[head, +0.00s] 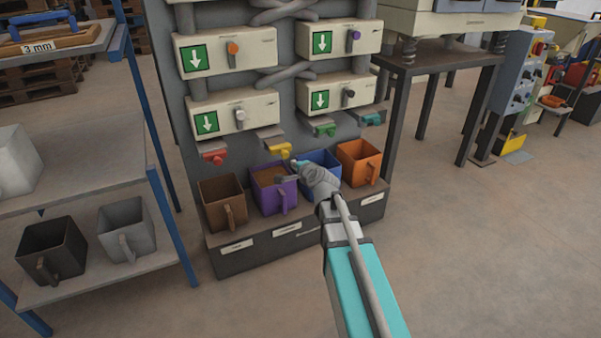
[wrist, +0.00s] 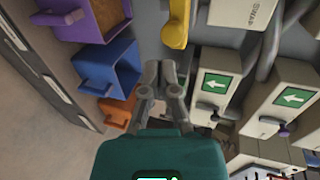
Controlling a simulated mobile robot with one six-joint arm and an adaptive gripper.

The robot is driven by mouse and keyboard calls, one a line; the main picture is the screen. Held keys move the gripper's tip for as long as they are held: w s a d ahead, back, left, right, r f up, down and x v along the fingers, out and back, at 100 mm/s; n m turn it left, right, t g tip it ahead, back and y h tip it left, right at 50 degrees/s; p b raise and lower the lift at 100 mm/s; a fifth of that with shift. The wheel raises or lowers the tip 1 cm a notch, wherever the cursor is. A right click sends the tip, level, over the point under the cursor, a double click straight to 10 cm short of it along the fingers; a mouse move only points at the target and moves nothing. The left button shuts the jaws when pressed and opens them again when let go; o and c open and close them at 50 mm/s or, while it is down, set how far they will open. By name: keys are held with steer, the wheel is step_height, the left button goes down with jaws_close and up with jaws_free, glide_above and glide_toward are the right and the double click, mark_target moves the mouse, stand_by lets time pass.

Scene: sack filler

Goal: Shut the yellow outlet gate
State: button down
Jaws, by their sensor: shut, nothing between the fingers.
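The yellow outlet gate (head: 279,150) hangs below a chute in the filler's row of coloured outlets. In the wrist view the yellow gate (wrist: 175,28) shows at top centre, just ahead of my fingertips, with a visible gap between. My gripper (head: 284,174) is by the outlets, just below the yellow gate and in front of the purple and blue bins. In the wrist view my gripper (wrist: 164,68) is shut and empty. I cannot tell whether the gate is open or shut.
A purple bin (head: 270,196) holding brown material stands under the yellow gate. A brown bin (head: 222,202), a blue bin (head: 321,160) and an orange bin (head: 359,163) flank it. Red (head: 214,157), green (head: 324,130) and teal (head: 372,119) gates neighbour the yellow one. Floor at right front is clear.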

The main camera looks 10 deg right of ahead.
mark_target(282, 147)
steer(key=shift+r+x, duration=0.2)
steer(key=shift+x, duration=0.65)
steer(key=shift+r+x, duration=0.15)
steer(key=shift+x, duration=0.7)
steer(key=shift+r+x, duration=0.2)
steer(key=shift+x, duration=0.65)
steer(key=shift+w, duration=0.2)
steer(key=w, duration=0.3)
steer(key=w+a, duration=0.1)
steer(key=w, duration=0.2)
steer(key=shift+w+a, duration=0.15)
steer(key=shift+w, duration=0.05)
steer(key=shift+s, duration=0.15)
steer(key=shift+s, duration=0.55)
steer(key=p+v, duration=0.3)
steer(key=v, duration=0.9)
steer(key=shift+s+d+f, duration=0.2)
steer(key=shift+s, duration=0.25)
